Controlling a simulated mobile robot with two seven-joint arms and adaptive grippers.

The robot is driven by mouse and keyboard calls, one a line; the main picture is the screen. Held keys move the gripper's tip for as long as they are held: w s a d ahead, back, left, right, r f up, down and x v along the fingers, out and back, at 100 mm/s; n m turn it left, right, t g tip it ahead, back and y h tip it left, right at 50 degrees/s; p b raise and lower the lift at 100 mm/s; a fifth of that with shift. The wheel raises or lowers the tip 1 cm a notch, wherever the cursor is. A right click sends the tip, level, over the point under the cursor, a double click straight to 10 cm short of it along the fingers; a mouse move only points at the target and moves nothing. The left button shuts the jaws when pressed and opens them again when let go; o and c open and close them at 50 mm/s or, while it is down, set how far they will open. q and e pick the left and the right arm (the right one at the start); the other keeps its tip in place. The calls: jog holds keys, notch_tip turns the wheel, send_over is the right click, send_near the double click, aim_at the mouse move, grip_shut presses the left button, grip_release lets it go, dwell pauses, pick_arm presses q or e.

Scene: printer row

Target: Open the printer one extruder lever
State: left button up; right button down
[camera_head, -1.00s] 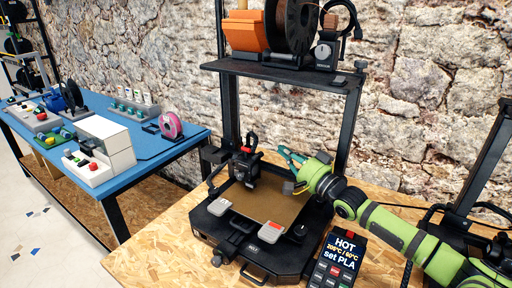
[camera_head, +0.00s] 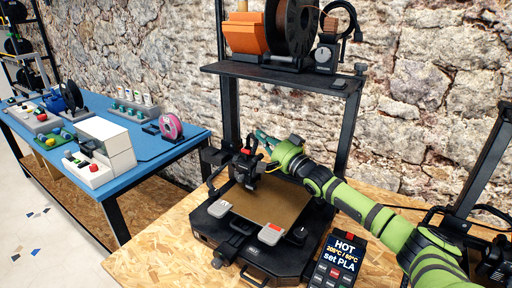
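Printer one (camera_head: 262,210) is a black frame printer with a brown bed, standing on the wood-chip table. Its print head (camera_head: 246,168) is at the left of the bed, with a small red piece (camera_head: 247,152) on top that may be the extruder lever. My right gripper (camera_head: 262,137) is just right of and slightly above the red piece, its teal fingers pointing left. Its fingers are small and partly overlapped, so I cannot tell how far apart they are or whether they touch the lever. My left gripper is not in view.
A display reading HOT, set PLA (camera_head: 340,254) stands at the printer's front right. A top shelf (camera_head: 285,76) carries a dark spool (camera_head: 290,30) and an orange box (camera_head: 245,35). A second printer frame (camera_head: 482,180) is at right. A blue table (camera_head: 160,150) with parts is at left.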

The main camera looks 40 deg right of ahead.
aim_at(246, 155)
jog(key=shift+w+a, duration=0.2)
jog(key=shift+a, duration=0.05)
jog(key=shift+s+a+f+p, duration=0.35)
jog(key=shift+a+f+p, duration=0.2)
jog(key=shift+a, duration=0.15)
jog(key=shift+s+a+f+p, duration=0.3)
jog(key=shift+a+f+p, duration=0.15)
jog(key=shift+a, duration=0.2)
